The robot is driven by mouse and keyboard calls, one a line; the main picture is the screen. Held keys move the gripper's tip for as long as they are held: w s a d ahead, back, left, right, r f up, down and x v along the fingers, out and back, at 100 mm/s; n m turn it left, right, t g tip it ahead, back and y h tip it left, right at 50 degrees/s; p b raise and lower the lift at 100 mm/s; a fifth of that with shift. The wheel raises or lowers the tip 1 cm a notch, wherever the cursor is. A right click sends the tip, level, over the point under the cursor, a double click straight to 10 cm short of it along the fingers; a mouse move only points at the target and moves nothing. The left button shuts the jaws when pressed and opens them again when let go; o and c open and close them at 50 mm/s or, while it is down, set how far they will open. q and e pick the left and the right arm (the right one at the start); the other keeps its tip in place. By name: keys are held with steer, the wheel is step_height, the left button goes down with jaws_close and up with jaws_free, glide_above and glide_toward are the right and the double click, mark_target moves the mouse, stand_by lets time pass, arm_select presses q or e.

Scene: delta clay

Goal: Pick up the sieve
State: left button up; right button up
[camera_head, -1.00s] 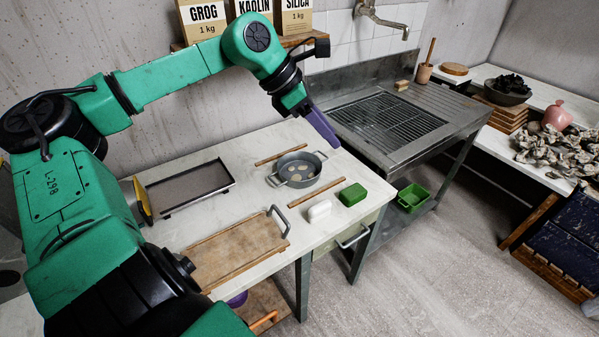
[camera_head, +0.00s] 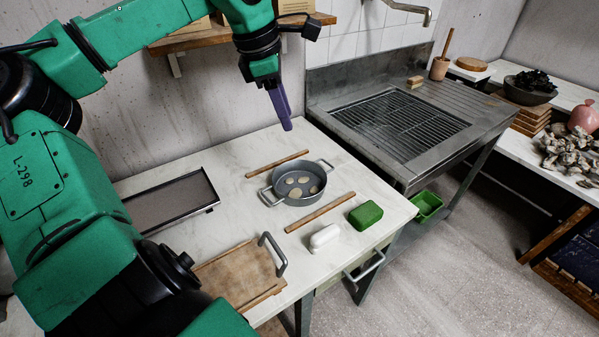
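A round grey two-handled vessel (camera_head: 316,200) stands on the white worktable, with several pale round spots inside it. It is the only sieve-like thing that I make out, but I cannot tell whether its bottom is mesh. My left gripper (camera_head: 287,126) hangs above the back of the table, apart from the vessel and beyond it in the picture. Its purple fingers point down and overlap from this side, so their gap is unclear. I see nothing held in them. My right gripper is not in view.
Two wooden strips (camera_head: 320,213) lie either side of the vessel. A metal sink unit (camera_head: 395,172) adjoins on the right.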

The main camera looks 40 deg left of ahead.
arm_select(q)
step_height(320, 180, down, 6)
steer(key=b, duration=1.3)
glide_toward(300, 199)
steer(key=x, duration=0.9)
steer(key=shift+f, duration=0.25)
steer(key=shift+w+f, duration=0.25)
steer(key=shift+f, duration=0.15)
steer(key=shift+r, duration=0.1)
jaws_close()
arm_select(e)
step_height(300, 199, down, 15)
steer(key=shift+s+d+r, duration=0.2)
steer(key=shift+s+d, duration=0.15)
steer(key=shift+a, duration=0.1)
